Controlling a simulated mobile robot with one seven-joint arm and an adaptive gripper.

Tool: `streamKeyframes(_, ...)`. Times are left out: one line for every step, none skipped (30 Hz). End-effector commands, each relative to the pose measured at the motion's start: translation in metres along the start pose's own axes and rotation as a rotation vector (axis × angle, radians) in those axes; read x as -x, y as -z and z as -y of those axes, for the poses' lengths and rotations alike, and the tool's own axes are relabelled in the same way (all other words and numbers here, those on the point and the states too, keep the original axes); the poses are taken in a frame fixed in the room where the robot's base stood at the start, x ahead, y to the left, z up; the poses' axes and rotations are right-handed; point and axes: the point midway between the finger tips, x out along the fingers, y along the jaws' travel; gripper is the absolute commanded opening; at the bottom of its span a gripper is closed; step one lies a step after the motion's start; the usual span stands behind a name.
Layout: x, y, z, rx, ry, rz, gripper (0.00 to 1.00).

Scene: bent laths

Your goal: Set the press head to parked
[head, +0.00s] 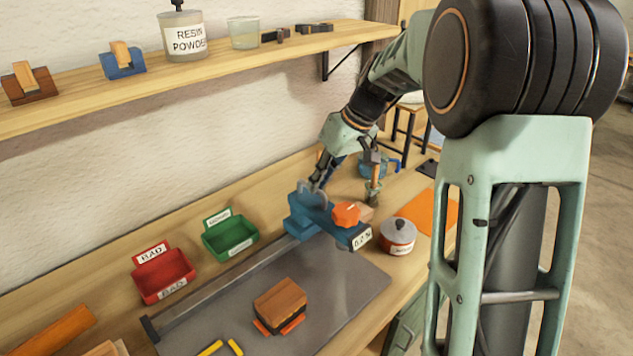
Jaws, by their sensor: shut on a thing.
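The press head is most likely the blue block (299,220) at the far end of a grey rail, with an orange knob (346,213) and a small white label on its front; the label's text is too small to read surely. My gripper (314,195) reaches down from the upper right and is shut on the upper left part of the blue block. The fingers partly cover what they hold, so the exact grip is hidden. A wooden block (281,300) on an orange and black base sits on the grey plate (345,283), apart from the press head.
A red bin (163,272) and a green bin (229,236) stand behind the rail. A lidded pot (398,236) is close right of the press head. The shelf (150,82) with a resin powder jar (184,38) hangs above. Yellow pieces (211,348) lie at the front.

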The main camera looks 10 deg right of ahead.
Motion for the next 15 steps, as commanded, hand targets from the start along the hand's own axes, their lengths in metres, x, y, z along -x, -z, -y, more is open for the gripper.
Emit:
streamKeyframes(0.0028,0.0012,-0.0052,-0.002,-0.013,-0.007,0.00)
streamKeyframes(0.0029,0.0012,-0.0053,-0.002,-0.014,-0.007,0.11)
streamKeyframes(0.0030,0.0012,-0.0054,-0.002,-0.014,-0.007,0.15)
streamKeyframes(0.0030,0.0012,-0.0053,-0.002,-0.014,-0.007,0.18)
streamKeyframes(0.0030,0.0011,-0.0052,-0.002,-0.013,-0.007,0.22)
streamKeyframes(0.0028,0.0010,-0.0048,-0.002,-0.012,-0.006,0.26)
streamKeyframes(0.0026,0.0010,-0.0046,-0.002,-0.012,-0.006,0.27)
streamKeyframes(0.0025,0.0010,-0.0043,-0.002,-0.011,-0.006,0.27)
streamKeyframes(0.0023,0.0009,-0.0039,-0.002,-0.010,-0.005,0.27)
streamKeyframes(0.0022,0.0009,-0.0037,-0.002,-0.010,-0.005,0.27)
streamKeyframes(0.0020,0.0009,-0.0035,-0.001,-0.009,-0.005,0.27)
streamKeyframes(0.0019,0.0008,-0.0033,-0.001,-0.009,-0.005,0.27)
streamKeyframes(0.0018,0.0008,-0.0031,-0.001,-0.008,-0.005,0.27)
streamKeyframes(0.0020,0.0008,-0.0030,-0.001,-0.008,-0.004,0.27)
streamKeyframes(0.0028,0.0009,-0.0030,-0.001,-0.008,-0.005,0.27)
